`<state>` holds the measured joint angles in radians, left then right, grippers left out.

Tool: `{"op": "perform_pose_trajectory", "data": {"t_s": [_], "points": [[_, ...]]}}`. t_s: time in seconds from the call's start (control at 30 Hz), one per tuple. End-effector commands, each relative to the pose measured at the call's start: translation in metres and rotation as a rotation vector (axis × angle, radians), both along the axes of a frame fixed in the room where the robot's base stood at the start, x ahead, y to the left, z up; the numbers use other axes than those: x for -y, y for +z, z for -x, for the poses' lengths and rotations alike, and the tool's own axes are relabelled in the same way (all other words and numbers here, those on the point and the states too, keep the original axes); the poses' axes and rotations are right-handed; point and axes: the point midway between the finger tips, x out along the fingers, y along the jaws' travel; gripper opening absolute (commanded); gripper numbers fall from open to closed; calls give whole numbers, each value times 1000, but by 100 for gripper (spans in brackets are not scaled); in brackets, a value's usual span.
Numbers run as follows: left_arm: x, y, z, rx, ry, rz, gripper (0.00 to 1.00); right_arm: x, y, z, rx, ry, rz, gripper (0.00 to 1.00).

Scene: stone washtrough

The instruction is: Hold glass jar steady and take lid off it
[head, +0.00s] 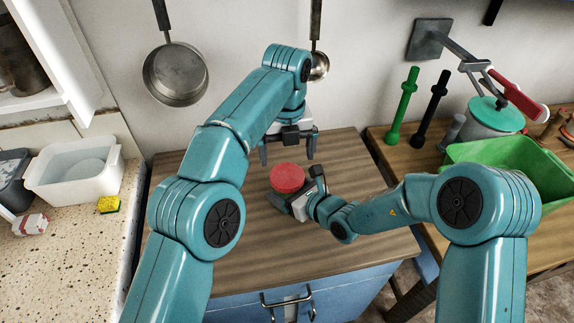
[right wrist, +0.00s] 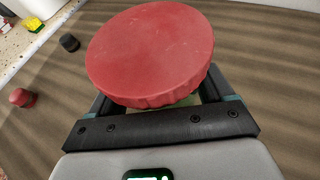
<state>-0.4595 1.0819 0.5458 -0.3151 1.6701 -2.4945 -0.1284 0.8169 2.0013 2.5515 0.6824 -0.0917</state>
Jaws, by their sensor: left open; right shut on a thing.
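The jar's round red lid (head: 287,178) shows on the wooden worktop in the head view. It fills the upper middle of the right wrist view (right wrist: 150,50). The lid sits on the jar, and only a small greenish bit of the jar (right wrist: 188,100) shows beneath it. My right gripper (head: 294,192) is shut on the jar from the near right side, with its fingers on either side below the lid. My left gripper (head: 287,152) is open and empty, pointing down just behind and above the lid, with no contact visible.
A small red object (right wrist: 22,97) and a small black one (right wrist: 69,42) stand on the wood. At left are a white basin (head: 75,180) and yellow sponge (head: 108,204); at right, a green crate (head: 510,165). Pans hang behind. The worktop's front is clear.

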Motion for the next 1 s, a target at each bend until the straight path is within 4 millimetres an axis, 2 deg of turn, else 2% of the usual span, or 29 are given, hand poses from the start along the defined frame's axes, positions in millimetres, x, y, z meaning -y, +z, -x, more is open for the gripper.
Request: {"op": "perform_pose_trajectory", "data": {"t_s": [0.33, 0.5, 0.73, 0.77, 0.9, 0.93, 0.97, 1.0], "points": [[-1, -49, 1, -2, 2, 1, 100, 0, 1, 0, 2, 0, -1, 0], [0, -57, 1, -1, 3, 2, 100, 0, 1, 0, 1, 0, -1, 0], [0, -58, 1, -1, 2, 2, 100, 0, 1, 0, 2, 0, -1, 0], [0, -58, 1, -1, 2, 2, 97, 0, 1, 0, 2, 0, -1, 0], [0, -58, 1, -1, 2, 2, 52, 0, 1, 0, 2, 0, -1, 0], [0, -58, 1, -1, 2, 2, 52, 0, 1, 0, 2, -1, -1, 0], [0, -58, 1, -1, 2, 2, 52, 0, 1, 0, 1, -1, 0, 87], [0, -58, 1, -1, 2, 2, 52, 0, 1, 0, 1, -1, 0, 100]]}}
